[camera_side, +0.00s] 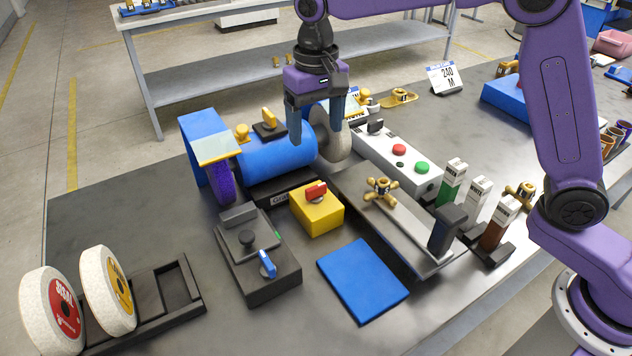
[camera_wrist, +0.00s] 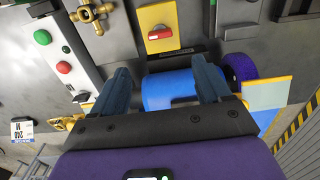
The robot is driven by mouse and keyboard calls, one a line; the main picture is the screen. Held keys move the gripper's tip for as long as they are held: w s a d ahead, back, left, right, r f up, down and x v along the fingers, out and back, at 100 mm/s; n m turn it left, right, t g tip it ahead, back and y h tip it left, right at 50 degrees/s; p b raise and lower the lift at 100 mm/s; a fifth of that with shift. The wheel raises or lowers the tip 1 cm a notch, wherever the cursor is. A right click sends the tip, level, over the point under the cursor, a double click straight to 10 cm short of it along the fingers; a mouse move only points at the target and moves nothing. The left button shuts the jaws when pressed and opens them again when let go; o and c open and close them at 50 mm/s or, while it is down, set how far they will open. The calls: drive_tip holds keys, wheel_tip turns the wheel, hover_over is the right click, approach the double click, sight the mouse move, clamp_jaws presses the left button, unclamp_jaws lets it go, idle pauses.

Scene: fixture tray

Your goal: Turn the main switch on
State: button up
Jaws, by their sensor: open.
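The main switch appears to be the yellow box (camera_side: 318,217) with a red rotary handle (camera_side: 316,191) on top. It stands near the middle of the bench, in front of the blue grinder body (camera_side: 275,158). In the wrist view the yellow box (camera_wrist: 158,18) is at the top centre, and its red handle (camera_wrist: 160,34) lies roughly crosswise in the picture. My gripper (camera_side: 316,133) is open and empty, pointing down above the grinder, behind and above the switch. In the wrist view the space between my fingertips (camera_wrist: 160,66) is over the blue body, apart from the handle.
A white control box (camera_side: 395,160) with red and green buttons and a black knob stands right of the switch. A brass star knob (camera_side: 381,190) sits on a grey plate. A dark block with a blue lever (camera_side: 267,263) is left. A blue mat (camera_side: 362,280) lies in front.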

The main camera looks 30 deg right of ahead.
sight(316, 186)
wheel_tip(316, 186, down, 14)
drive_tip(key=shift+f, duration=0.1)
idle(0.4)
drive_tip(key=c, duration=1.1)
